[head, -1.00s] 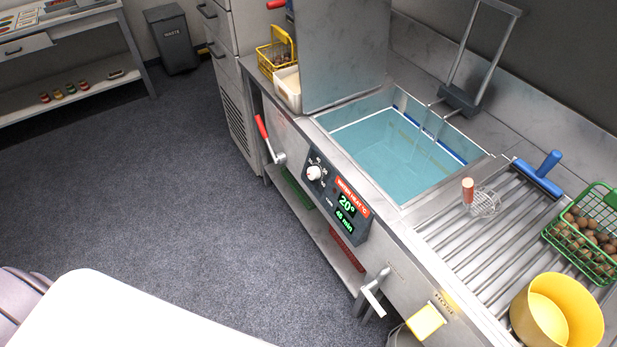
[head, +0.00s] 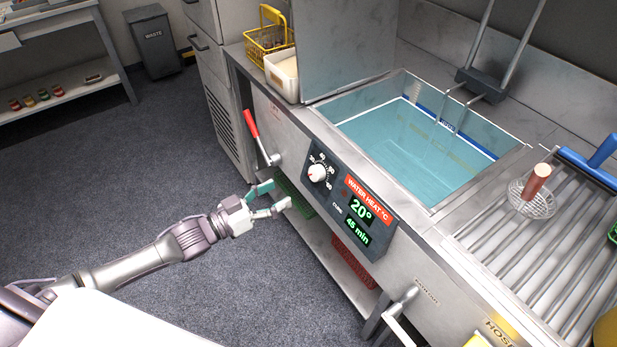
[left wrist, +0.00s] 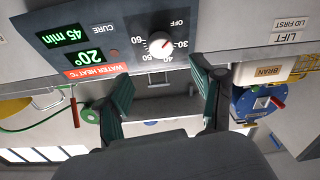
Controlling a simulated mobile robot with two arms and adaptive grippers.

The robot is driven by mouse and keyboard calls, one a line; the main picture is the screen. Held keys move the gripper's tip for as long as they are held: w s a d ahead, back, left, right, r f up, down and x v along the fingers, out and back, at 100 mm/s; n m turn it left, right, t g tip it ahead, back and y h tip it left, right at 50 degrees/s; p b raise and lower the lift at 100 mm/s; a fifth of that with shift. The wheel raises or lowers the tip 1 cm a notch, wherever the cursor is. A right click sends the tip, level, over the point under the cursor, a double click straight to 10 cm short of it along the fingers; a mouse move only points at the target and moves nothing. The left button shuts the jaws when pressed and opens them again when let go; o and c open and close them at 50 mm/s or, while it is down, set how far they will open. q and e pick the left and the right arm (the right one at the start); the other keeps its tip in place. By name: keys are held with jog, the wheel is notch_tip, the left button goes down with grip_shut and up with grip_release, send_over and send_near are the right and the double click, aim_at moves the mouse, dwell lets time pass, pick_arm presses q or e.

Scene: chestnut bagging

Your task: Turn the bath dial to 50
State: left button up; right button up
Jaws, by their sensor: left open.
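The bath dial (head: 317,173) is a white knob on the dark control panel at the front of the water bath (head: 405,150). The display (head: 361,209) reads 20° and 45 min. My left gripper (head: 275,198) is open and empty, in front of the bath's front panel, left of and below the dial and apart from it. In the left wrist view, upside down, the dial (left wrist: 160,47) shows beyond and above the open fingers (left wrist: 163,90), with marks 30, 40, 50, 60 and OFF around it. My right gripper is not in view.
A red-handled lever (head: 251,124) stands left of the dial. A grey tap handle (head: 403,300) juts out at the lower right. The floor in front of the bath is clear.

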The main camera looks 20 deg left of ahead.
aim_at(313, 175)
pick_arm(q)
jog(key=x, duration=1)
jog(key=shift+a, duration=0.1)
jog(key=c, duration=1.1)
